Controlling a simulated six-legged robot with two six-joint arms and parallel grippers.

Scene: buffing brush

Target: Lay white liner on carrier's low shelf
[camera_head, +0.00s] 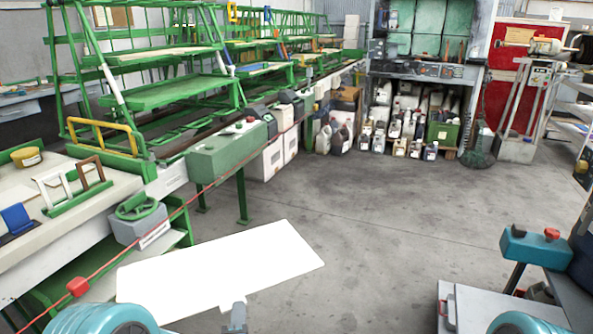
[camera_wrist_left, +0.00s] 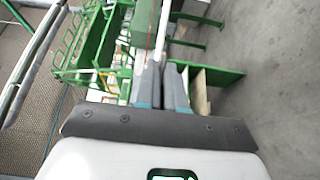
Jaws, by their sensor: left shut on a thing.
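The white liner (camera_head: 225,262) is a flat, stiff-looking sheet. It is held out over the floor at the lower middle of the head view. My left gripper (camera_head: 236,318) is shut on its near edge. In the left wrist view the fingers (camera_wrist_left: 163,90) are closed on the liner, which shows edge-on as a thin white strip (camera_wrist_left: 161,38). The green carrier (camera_head: 118,90) stands beyond, at the upper left. Its low shelf (camera_head: 168,92) is bare green, and a pale sheet (camera_head: 160,55) lies on the shelf above. My right gripper is out of view.
A bench (camera_head: 75,205) with small frames is at the left. A red cord (camera_head: 185,205) runs from the lower left toward the back, beside the liner. A green box on legs (camera_head: 225,152) stands before the carrier line. Grey floor (camera_head: 400,215) is open in the middle.

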